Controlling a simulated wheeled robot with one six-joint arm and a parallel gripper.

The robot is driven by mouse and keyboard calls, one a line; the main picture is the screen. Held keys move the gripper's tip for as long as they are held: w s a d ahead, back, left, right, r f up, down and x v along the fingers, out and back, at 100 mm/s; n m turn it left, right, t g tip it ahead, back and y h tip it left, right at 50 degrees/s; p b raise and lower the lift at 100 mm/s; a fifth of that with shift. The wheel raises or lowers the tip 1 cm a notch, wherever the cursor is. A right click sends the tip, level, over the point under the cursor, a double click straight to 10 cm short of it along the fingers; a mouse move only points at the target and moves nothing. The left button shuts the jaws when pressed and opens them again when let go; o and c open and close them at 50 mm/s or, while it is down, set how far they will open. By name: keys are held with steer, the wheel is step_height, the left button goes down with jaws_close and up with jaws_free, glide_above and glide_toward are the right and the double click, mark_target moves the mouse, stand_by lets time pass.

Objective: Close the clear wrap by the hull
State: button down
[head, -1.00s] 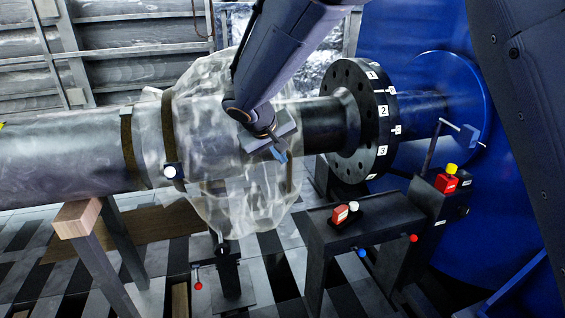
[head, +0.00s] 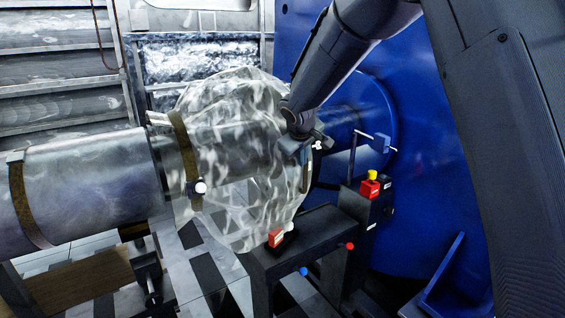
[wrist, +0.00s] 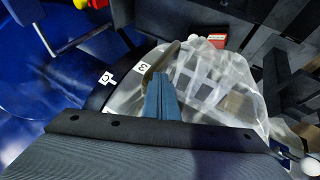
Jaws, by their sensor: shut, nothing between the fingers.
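The clear wrap (head: 232,150) is a crinkled, see-through sleeve around the shaft in the head view. Its left end has a brown band (head: 184,150) with a white knob (head: 200,187). Its right edge reaches the dark flange beside the blue hull (head: 420,215), and a narrow brown strip (head: 305,178) shows there. My gripper (head: 303,152) is shut and empty at this right edge. In the wrist view the closed fingers (wrist: 159,92) point at a brown strip (wrist: 160,62) between the wrap (wrist: 225,85) and the black flange with white labels (wrist: 122,82). Contact is unclear.
A grey shaft (head: 90,185) with another brown band (head: 25,205) runs left. Below the wrap, a dark stand (head: 310,240) carries a red box (head: 276,237). A red-and-yellow switch (head: 370,185) and a thin rod (head: 352,160) stand close to the hull.

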steer(key=shift+w+d, duration=0.65)
steer(key=shift+d, duration=0.4)
steer(key=s+a+r+b, duration=0.3)
steer(key=s+a+r, duration=0.1)
steer(key=s+r, duration=0.45)
steer(key=s+d+f+m+g, duration=0.4)
steer(key=s+d+f, duration=1)
steer(key=s, duration=0.1)
steer(key=s+d+f+m+g, duration=0.1)
steer(key=s+d+f+m, duration=0.1)
steer(key=s, duration=0.7)
steer(key=s+d+f+m+g, duration=0.2)
steer(key=s+d+f, duration=0.2)
steer(key=s, duration=0.5)
steer(key=shift+f+y, duration=0.3)
steer(key=shift+f, duration=0.65)
